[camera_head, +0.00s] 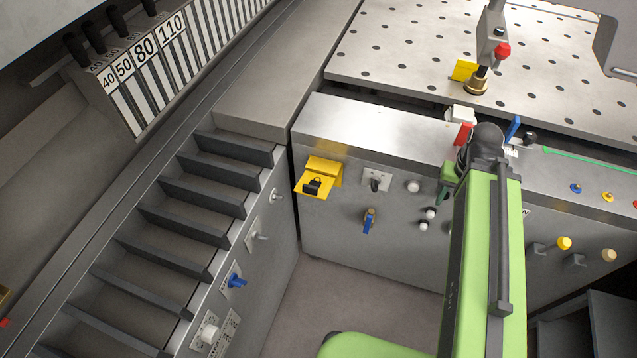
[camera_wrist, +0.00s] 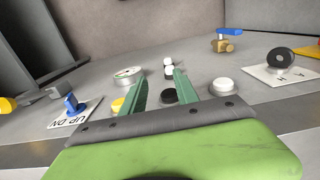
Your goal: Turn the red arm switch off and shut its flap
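A small red part (camera_head: 463,135) stands up at the panel's top edge, beside a small white block (camera_head: 461,115), just left of my dark wrist. It may be the red arm switch or its flap; I cannot tell whether it is on or off, up or down. It does not show clearly in the wrist view. My gripper (camera_head: 446,184) points down in front of the grey panel, just below the red part. In the wrist view my gripper (camera_wrist: 158,82) has its two green fingers apart, with nothing held between them. White knobs and a black button (camera_wrist: 168,96) show beyond and between the fingers.
A yellow flap (camera_head: 323,170) with a black part is at the panel's left. A blue-and-yellow valve (camera_head: 369,221) and a white button (camera_head: 413,186) are on the panel front. A blue switch (camera_wrist: 72,104) stands on an UP DN plate. A red-knobbed post (camera_head: 502,50) stands on the perforated table (camera_head: 400,45).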

